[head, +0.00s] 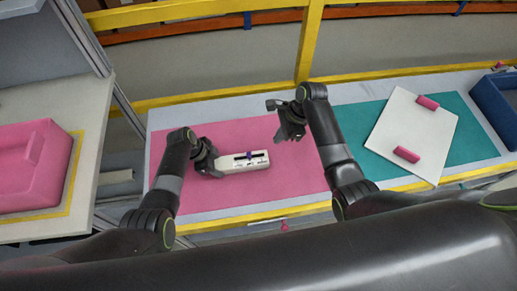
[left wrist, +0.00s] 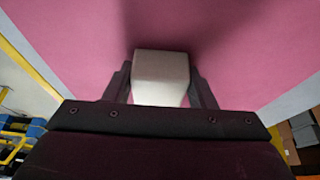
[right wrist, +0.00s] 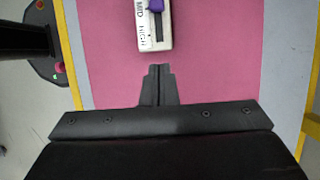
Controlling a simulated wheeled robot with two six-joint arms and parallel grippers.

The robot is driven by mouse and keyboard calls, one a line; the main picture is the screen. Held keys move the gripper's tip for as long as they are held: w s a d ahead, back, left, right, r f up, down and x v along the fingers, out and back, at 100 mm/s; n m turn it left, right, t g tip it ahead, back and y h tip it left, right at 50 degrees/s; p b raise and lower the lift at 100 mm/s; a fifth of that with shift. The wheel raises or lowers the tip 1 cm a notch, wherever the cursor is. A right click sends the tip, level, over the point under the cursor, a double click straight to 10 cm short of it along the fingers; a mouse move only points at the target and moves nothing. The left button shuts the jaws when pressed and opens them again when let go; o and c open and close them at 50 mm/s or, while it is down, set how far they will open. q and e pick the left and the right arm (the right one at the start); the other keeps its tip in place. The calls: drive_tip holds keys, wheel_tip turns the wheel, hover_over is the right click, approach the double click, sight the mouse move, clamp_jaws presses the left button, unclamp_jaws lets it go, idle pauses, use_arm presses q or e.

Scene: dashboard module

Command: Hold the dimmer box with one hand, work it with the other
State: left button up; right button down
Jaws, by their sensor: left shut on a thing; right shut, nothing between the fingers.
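The dimmer box (head: 244,162) is a white block with a dark slot and a purple slider knob (head: 249,155), over the pink mat. My left gripper (head: 212,165) is shut on the box's left end; in the left wrist view the box (left wrist: 162,75) sits between both fingers. In the right wrist view the box (right wrist: 142,40) shows "MID" and "HIGH" beside the slot, with the purple knob (right wrist: 156,5) cut by the top edge. My right gripper (head: 285,133) is shut and empty, to the right of the box and apart from it. Its closed fingertips (right wrist: 158,70) point toward the box.
The pink mat (head: 300,180) is otherwise clear. To the right, a white board (head: 412,135) with two pink handles lies on a teal mat (head: 350,125), near a blue bin (head: 495,105). A pink tray (head: 35,165) stands on the left table. A yellow rail (head: 210,95) runs behind.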

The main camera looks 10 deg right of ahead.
drive_tip(key=x, duration=0.7)
drive_tip(key=shift+f, duration=0.1)
drive_tip(key=a, duration=0.2)
drive_tip(key=shift+a, duration=1)
drive_tip(key=shift+a, duration=2.55)
use_arm(q)
drive_tip(key=shift+d, duration=0.1)
use_arm(e)
drive_tip(key=d, duration=0.4)
drive_tip(key=shift+d, duration=0.3)
drive_tip(key=v, duration=1)
